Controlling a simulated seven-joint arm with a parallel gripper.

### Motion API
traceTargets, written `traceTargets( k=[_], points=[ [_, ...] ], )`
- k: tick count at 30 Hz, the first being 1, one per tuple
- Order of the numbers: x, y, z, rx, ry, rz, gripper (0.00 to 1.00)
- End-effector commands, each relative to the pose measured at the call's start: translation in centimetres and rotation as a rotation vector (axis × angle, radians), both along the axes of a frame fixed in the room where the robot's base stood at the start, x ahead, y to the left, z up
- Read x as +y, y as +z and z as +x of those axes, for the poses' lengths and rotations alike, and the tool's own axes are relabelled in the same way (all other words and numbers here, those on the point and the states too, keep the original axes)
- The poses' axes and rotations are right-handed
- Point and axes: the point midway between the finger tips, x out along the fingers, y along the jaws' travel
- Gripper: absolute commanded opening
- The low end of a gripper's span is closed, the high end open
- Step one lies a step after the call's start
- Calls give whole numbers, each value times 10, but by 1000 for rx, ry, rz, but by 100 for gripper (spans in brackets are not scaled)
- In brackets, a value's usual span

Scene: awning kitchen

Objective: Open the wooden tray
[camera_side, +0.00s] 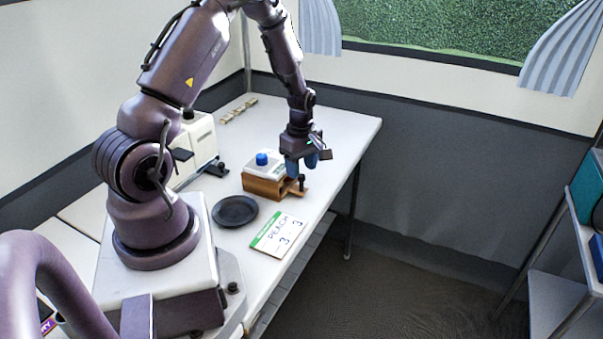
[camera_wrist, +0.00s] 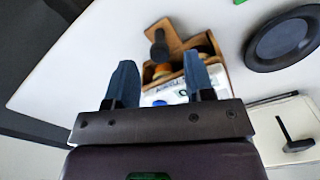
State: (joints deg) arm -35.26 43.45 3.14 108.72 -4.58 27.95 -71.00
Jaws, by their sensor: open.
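The wooden tray (camera_side: 294,192) sits low in a small box with a white top (camera_side: 262,169) and a blue knob (camera_side: 262,159). A black knob (camera_side: 301,183) is on the tray's outer end. In the wrist view the tray's wooden front (camera_wrist: 172,34) stands out from the box, with the black knob (camera_wrist: 158,45) and some round brown items inside. My gripper (camera_side: 302,166) has two blue fingers, spread apart and empty. It is just above the tray end, close to the knob. The wrist view shows the fingers (camera_wrist: 159,64) apart over the tray; whether they touch it I cannot tell.
A white appliance (camera_side: 196,150) stands to the left. Small blocks (camera_side: 239,108) lie at the back. The table's right side is clear.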

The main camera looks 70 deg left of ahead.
Motion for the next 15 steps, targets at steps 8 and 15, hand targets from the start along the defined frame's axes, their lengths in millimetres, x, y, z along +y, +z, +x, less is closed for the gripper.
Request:
traceTargets(
  k=[8, 15],
  points=[
    [0, -24, 0, 0, -1, -1, 48],
    [0, -25, 0, -1, -1, 0, 48]
  ],
)
